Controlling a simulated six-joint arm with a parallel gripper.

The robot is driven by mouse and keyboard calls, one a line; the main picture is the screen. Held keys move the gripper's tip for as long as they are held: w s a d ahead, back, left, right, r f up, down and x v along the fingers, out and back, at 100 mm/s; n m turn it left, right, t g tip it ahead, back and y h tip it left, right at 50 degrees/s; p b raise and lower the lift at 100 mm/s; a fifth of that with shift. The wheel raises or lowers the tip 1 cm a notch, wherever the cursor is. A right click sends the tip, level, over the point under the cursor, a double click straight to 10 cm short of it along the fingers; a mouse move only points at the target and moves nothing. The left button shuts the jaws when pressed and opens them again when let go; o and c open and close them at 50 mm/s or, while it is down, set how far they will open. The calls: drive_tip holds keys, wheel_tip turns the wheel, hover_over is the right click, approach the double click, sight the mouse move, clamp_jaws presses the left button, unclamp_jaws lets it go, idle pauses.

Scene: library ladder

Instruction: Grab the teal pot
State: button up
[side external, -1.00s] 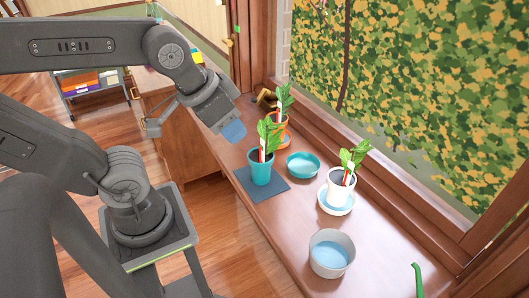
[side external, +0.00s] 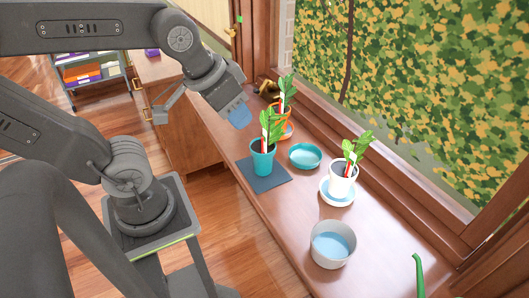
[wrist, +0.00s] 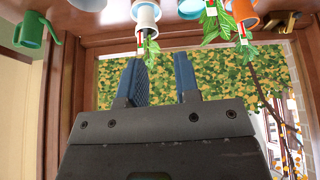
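The teal pot (side external: 262,162) stands upright on a dark square mat (side external: 275,181) on the wooden sill, with a leafy plant and a red-and-white tag in it. My gripper (side external: 238,114) is above and to the left of the pot in the side view, apart from it. In the wrist view my gripper (wrist: 161,75) has its two blue fingers spread with nothing between them. In that view leaves with a tag (wrist: 212,22) show at the top edge; I cannot tell the teal pot itself there.
Near the teal pot are an orange pot (wrist: 243,11), a teal saucer (side external: 305,157) and a white potted plant (side external: 342,183) on a saucer. A grey bowl (side external: 331,258) and a green watering can (wrist: 30,30) are farther along. The window (side external: 420,90) borders the sill.

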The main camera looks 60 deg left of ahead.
drive_tip(key=w+a+r+n+g+y, duration=0.1)
drive_tip(key=w+a+n+g, duration=0.1)
drive_tip(key=w+a+n, duration=0.35)
drive_tip(key=n+g, duration=0.3)
drive_tip(key=n, duration=0.9)
approach(271, 119)
drive_tip(key=shift+m+y, duration=0.25)
drive_tip(key=shift+y, duration=0.15)
drive_tip(key=f, duration=0.7)
drive_tip(key=a+f, duration=0.1)
drive_tip(key=f, duration=0.2)
drive_tip(key=shift+w+f, duration=0.15)
drive_tip(key=shift+f, duration=0.2)
drive_tip(key=shift+c, duration=0.4)
clamp_jaws()
